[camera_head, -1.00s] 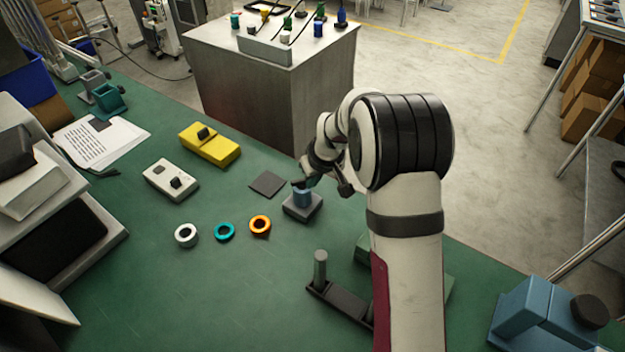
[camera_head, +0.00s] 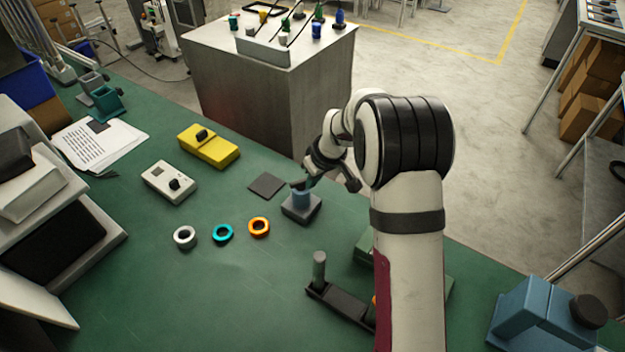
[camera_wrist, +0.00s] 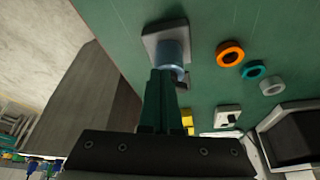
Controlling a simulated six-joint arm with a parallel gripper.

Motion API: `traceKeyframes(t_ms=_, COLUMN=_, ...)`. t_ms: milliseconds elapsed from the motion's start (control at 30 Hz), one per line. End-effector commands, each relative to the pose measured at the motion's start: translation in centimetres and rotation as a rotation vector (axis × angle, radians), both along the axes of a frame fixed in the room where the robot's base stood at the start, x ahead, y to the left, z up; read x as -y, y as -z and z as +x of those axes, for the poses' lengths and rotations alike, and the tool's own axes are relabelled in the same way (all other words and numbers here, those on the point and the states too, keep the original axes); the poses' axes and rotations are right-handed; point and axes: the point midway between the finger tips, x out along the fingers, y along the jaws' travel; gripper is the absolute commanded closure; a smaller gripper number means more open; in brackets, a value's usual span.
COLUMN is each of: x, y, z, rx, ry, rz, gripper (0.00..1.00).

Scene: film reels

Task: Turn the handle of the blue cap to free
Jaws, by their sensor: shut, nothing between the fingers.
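The blue cap (camera_head: 301,197) stands upright on a square grey base (camera_head: 301,213) on the green bench. In the wrist view the cap (camera_wrist: 175,52) sits on its pale square base (camera_wrist: 152,43). A small dark piece (camera_wrist: 182,79) beside the fingertips looks like the cap's handle, but its shape is partly hidden. My gripper (camera_head: 301,184) is shut and empty at the top of the cap. Its green fingers also show in the wrist view (camera_wrist: 162,73), with their tips against or very near the cap; contact is unclear.
White (camera_head: 185,237), teal (camera_head: 222,234) and orange (camera_head: 259,227) rings lie left of the base. A dark square pad (camera_head: 267,185) lies close by. A black stand with a grey post (camera_head: 319,270) is in front, partly behind my arm.

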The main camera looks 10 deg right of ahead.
Motion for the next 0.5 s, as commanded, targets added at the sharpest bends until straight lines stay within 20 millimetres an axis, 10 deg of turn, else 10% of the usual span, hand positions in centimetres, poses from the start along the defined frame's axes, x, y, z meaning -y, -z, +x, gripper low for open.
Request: traceKeyframes(t_ms=500, x=0.12, y=-0.03, z=0.19, rx=0.001, ry=-0.057, rz=0.000, gripper=1.00)
